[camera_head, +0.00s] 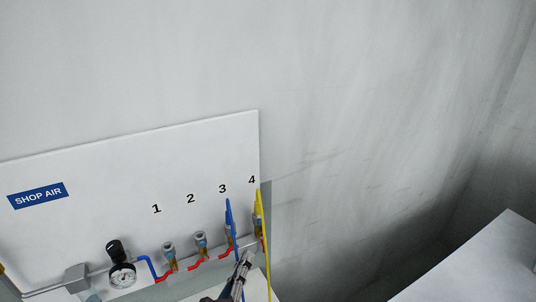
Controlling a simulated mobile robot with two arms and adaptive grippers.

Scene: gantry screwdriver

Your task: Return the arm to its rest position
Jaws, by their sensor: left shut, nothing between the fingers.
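My left gripper (246,256) shows at the bottom of the head view, pointing up toward the manifold. Its fingers are shut and look empty. It overlaps the space below outlets 3 and 4, close to a blue hose (232,222) and a yellow hose (263,232). I cannot tell whether it touches a hose. The rest of this arm is mostly cut off by the lower edge. My right gripper is not in view.
A white panel (110,180) bears a SHOP AIR sign (38,195), a pressure gauge (122,275) and several numbered outlets. Outlets 1 (169,254) and 2 (200,243) have no hose. A white surface (480,262) stands at the lower right. The grey wall (370,120) is bare.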

